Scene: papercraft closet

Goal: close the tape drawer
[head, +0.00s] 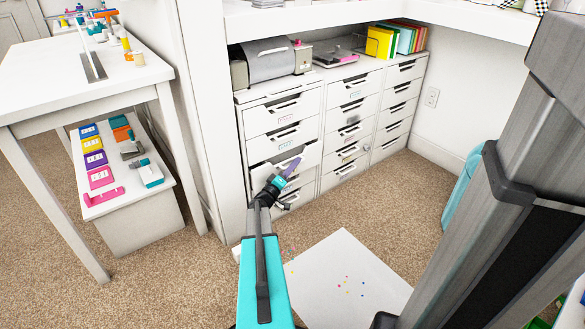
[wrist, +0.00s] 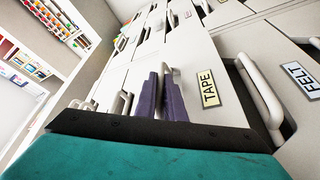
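In the head view, the drawer by my gripper (head: 266,172) in the left cabinet column stands out a little from the others. My gripper (head: 291,167) is at this drawer's front and hides part of it.
The FELT drawer (wrist: 308,76) adjoins the tape drawer. More drawer columns (head: 347,120) stand to the right. A grey machine (head: 270,60) sits on the left cabinet. A white table (head: 95,75) is at left. A white sheet (head: 345,280) lies on the carpet before the cabinets.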

